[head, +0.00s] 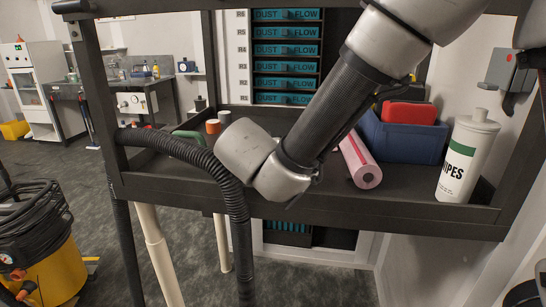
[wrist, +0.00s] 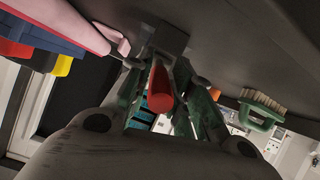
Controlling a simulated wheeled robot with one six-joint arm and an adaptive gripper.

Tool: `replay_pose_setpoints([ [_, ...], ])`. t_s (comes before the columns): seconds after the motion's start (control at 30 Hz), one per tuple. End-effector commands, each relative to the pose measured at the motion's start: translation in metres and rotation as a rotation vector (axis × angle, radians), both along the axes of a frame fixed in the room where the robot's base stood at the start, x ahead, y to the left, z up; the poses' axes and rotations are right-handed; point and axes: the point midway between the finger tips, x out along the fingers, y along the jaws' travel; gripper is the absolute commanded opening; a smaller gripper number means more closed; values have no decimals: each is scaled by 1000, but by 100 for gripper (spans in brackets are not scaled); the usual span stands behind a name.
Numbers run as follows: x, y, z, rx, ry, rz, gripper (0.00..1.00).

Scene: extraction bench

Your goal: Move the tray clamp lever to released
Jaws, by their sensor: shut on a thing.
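In the wrist view, a red rounded lever (wrist: 160,88) sits between the green fingers of my gripper (wrist: 166,72). The fingers are closed on it from both sides. Behind it is a dark block (wrist: 166,36), which looks like the clamp body. The arm hides the gripper, the lever and the clamp there. I cannot tell the lever's exact angle.
On the tray are a pink roll (head: 360,162), a blue bin (head: 405,140) with a red item, and a white wipes canister (head: 467,158). A black hose (head: 215,165) runs over the left side. A yellow vacuum (head: 50,265) stands at left. A green brush (wrist: 262,108) shows in the wrist view.

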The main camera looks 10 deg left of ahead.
Motion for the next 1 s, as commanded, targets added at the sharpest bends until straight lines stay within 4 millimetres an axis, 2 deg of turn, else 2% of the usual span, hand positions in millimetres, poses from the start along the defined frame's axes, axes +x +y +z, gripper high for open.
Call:
replay_pose_setpoints([
  [0.07, -2, 0, -4, -4, 7, 2, 0],
  [0.1, -2, 0, -4, -4, 8, 2, 24],
  [0.2, -2, -1, -4, -4, 8, 2, 42],
  [0.23, -2, -1, -4, -4, 8, 2, 44],
  [0.5, -1, 0, -2, -3, 5, 1, 44],
  [0.63, -8, 1, 2, -1, 4, 2, 44],
  [0.77, -28, 3, 13, 0, 4, 5, 44],
  [1.0, -76, 5, 39, 0, 4, 5, 44],
])
